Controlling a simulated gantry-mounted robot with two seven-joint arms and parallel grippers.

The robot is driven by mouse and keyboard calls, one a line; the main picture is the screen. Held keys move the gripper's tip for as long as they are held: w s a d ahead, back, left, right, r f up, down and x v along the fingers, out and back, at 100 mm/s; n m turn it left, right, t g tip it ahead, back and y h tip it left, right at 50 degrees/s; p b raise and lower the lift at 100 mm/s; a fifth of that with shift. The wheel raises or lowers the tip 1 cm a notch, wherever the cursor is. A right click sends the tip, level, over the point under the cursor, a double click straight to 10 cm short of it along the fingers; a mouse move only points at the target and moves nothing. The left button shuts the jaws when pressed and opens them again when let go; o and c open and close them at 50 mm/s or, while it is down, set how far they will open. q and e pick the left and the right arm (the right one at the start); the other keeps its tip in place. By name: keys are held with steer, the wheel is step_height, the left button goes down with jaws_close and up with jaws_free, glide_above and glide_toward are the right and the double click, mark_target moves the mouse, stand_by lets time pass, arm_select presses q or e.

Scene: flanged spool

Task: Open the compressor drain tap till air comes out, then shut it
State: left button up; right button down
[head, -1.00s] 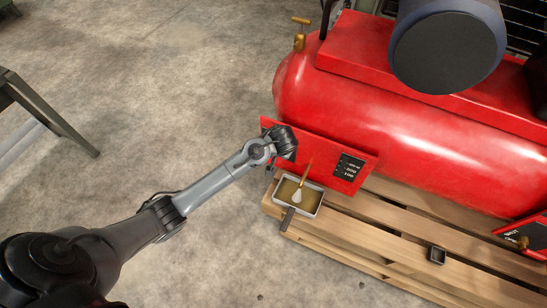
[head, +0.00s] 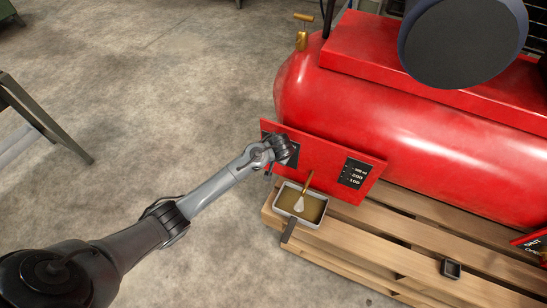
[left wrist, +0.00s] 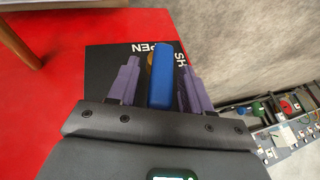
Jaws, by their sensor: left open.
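My left gripper (head: 284,151) is at the left end of the red plate on the compressor's (head: 400,120) side. In the left wrist view its purple fingers (left wrist: 160,85) stand apart on either side of a blue tap handle (left wrist: 161,77), with visible gaps. Behind the handle is a black label (left wrist: 108,70) with parts of OPEN and of a word starting SH. The head view hides the handle behind the gripper. Below the plate, a brown streak (head: 308,182) ends in a pale patch (head: 299,204) in a metal tray (head: 320,216) of brownish liquid; it looks like a running stream.
The compressor stands on a wooden pallet (head: 375,245). A black label (head: 355,172) is on the plate's right part. A small dark cup (head: 451,268) sits on the pallet. A large dark cylinder (head: 465,48) is at the top. Concrete floor (head: 150,100) at left is mostly clear.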

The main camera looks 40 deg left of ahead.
arm_select(q)
jaws_close()
stand_by(0.3)
